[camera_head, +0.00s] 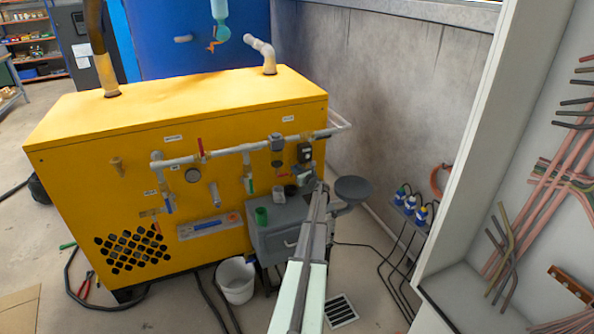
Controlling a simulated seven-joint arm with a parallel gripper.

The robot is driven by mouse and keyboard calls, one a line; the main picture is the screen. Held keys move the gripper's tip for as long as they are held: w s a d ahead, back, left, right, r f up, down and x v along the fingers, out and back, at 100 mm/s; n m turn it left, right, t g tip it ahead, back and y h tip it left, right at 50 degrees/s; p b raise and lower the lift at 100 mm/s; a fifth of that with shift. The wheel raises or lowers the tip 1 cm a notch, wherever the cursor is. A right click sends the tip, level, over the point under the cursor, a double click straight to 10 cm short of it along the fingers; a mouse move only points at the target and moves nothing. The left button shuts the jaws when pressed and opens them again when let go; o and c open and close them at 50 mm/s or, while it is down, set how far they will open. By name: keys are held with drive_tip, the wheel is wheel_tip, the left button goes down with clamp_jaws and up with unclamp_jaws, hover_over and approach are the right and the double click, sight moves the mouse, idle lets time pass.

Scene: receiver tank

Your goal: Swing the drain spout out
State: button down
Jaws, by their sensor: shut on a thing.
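My gripper (319,188) is at the front right corner of the yellow machine (100,135), beside a grey tank-like box (270,240). Its fingers look small and close together, shut on what appears to be the drain spout. My arm hides most of the held part, so its shape and angle are unclear. A dark grey round dish (353,188) on a short grey arm stands just right of my gripper. I cannot tell whether it belongs to the spout.
Pipes and valves with red and green handles (200,150) run along the machine front. A white bucket (236,280) stands on the floor left of my arm. A floor grate (340,310) lies right of my arm.

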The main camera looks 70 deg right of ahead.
drive_tip(key=shift+s+d, duration=0.1)
drive_tip(key=shift+s, duration=0.05)
drive_tip(key=s+n+t+y, duration=0.1)
drive_tip(key=s+n+y, duration=0.5)
drive_tip(key=n+y, duration=0.5)
drive_tip(key=y, duration=0.6)
drive_tip(key=shift+d+n+t+y, duration=0.3)
drive_tip(key=shift+d+n+y, duration=0.1)
drive_tip(key=c, duration=1.3)
unclamp_jaws()
drive_tip(key=shift+o, duration=0.2)
drive_tip(key=shift+a, duration=0.15)
